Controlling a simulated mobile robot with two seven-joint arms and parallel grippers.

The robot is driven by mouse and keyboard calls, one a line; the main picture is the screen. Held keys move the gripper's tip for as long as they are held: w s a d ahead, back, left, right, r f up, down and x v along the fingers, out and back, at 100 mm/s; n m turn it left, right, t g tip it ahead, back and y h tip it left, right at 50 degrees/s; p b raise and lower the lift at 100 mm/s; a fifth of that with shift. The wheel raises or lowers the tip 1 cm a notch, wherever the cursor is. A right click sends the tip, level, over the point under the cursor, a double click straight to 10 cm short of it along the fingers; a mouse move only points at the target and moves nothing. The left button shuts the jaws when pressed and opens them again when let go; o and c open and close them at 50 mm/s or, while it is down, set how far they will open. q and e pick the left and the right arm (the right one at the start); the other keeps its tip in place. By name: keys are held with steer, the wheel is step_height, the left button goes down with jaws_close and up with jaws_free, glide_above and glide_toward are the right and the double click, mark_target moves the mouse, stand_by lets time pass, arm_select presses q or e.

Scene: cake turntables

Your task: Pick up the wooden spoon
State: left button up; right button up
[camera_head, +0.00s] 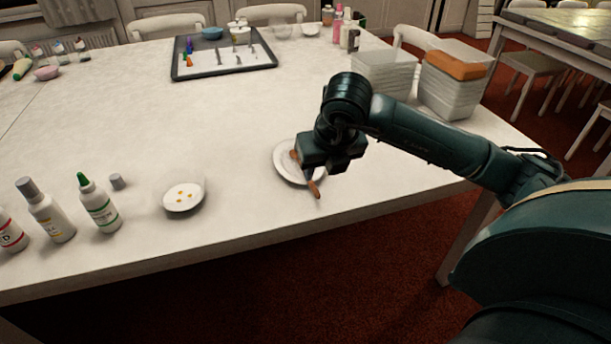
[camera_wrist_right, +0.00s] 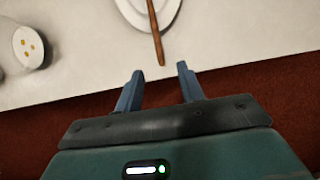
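The wooden spoon (camera_head: 315,189) is brown and rests across a white plate (camera_head: 283,164), its handle end sticking out over the plate's near rim. The right wrist view shows the spoon's handle (camera_wrist_right: 156,40) at the top, reaching past the plate (camera_wrist_right: 130,14) toward the table edge. My right gripper (camera_head: 339,168) is over the right side of the plate and hides part of the spoon. In the right wrist view its fingers (camera_wrist_right: 159,80) are apart with nothing between them, and the handle tip lies just beyond them. My left gripper is not in view.
A small white dish (camera_head: 183,205) with yellow dots stands left of the plate. Several bottles (camera_head: 98,208) are at the left near edge. A dark tray (camera_head: 224,69) with small items is at the back. Clear stacked containers (camera_head: 447,97) stand at the right. The table middle is clear.

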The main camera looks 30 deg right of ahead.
mark_target(315, 188)
steer(key=x, duration=0.8)
steer(key=shift+w+f, duration=0.15)
steer(key=shift+f, duration=0.15)
steer(key=shift+c, duration=0.5)
jaws_close()
